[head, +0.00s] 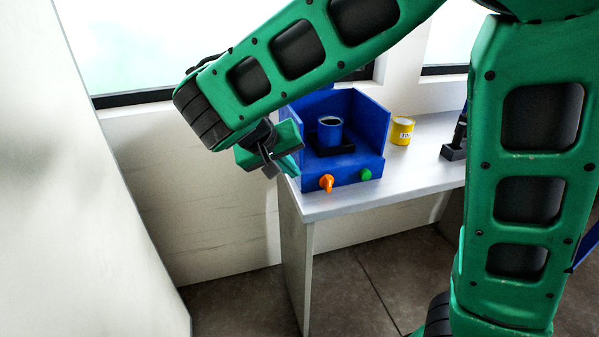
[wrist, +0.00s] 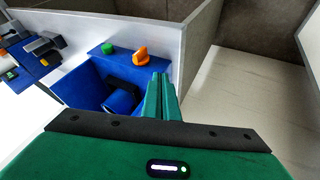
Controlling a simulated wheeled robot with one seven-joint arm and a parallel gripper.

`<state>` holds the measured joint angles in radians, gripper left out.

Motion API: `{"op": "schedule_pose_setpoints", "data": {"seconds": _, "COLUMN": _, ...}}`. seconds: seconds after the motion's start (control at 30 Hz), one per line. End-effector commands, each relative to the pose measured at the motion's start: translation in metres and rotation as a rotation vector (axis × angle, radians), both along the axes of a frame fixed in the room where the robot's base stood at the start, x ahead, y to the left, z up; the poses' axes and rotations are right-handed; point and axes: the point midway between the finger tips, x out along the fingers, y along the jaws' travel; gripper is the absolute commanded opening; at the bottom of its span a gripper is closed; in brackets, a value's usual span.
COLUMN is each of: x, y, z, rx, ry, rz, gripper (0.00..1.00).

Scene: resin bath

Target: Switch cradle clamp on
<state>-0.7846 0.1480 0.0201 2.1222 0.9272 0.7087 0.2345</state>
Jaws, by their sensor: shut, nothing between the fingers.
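A blue open-topped station (head: 345,174) stands on the bench with an orange knob (head: 326,183) and a round green button (head: 364,175) on its front. Both controls also show in the wrist view, the orange knob (wrist: 140,56) and the green button (wrist: 107,48). A blue cup (head: 330,131) sits on a black cradle (head: 333,150) inside the station. I see no label naming a clamp switch. My gripper (head: 296,168) is shut and empty, left of the station. In the wrist view its fingertips (wrist: 160,77) appear just beside the orange knob; contact cannot be told.
The white bench (head: 420,165) runs right from the station. A yellow labelled can (head: 402,130) stands to the station's right, with a black device (head: 455,148) farther right. A large pale panel (head: 110,200) fills the left. Floor (head: 350,290) is open in front of the bench.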

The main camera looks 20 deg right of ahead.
Motion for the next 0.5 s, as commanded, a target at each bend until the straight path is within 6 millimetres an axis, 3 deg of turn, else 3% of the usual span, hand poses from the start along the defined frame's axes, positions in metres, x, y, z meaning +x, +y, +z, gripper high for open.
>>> {"op": "schedule_pose_setpoints", "data": {"seconds": 0.5, "x": 0.033, "y": -0.047, "z": -0.072, "rx": 0.001, "ry": 0.003, "rz": -0.004, "gripper": 0.0}}
